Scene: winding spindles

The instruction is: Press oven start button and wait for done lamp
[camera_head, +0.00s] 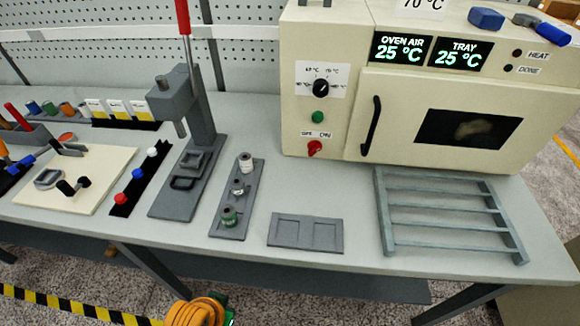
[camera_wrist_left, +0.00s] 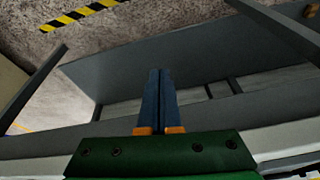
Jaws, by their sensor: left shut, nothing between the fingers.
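The cream oven (camera_head: 330,40) stands at the back right with its door (camera_head: 390,140) shut. A green round button (camera_head: 317,117) sits on its front, below the black dial (camera_head: 320,88) and above a red OFF/ON switch (camera_head: 315,148). The oven air and tray displays (camera_head: 430,50) both read 25 °C. The HEAT lamp (camera_head: 516,53) and the DONE lamp (camera_head: 508,68) are dark. My left gripper (camera_wrist_left: 159,72) shows in the left wrist view with its blue fingers together and empty, apart from the button. The right gripper is in neither view.
A slatted rack (camera_head: 448,190) lies in front of the oven door. A grey two-pocket tray (camera_head: 305,232), a strip with several spools (camera_head: 238,195) and a press with a red lever (camera_head: 190,100) stand to its left.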

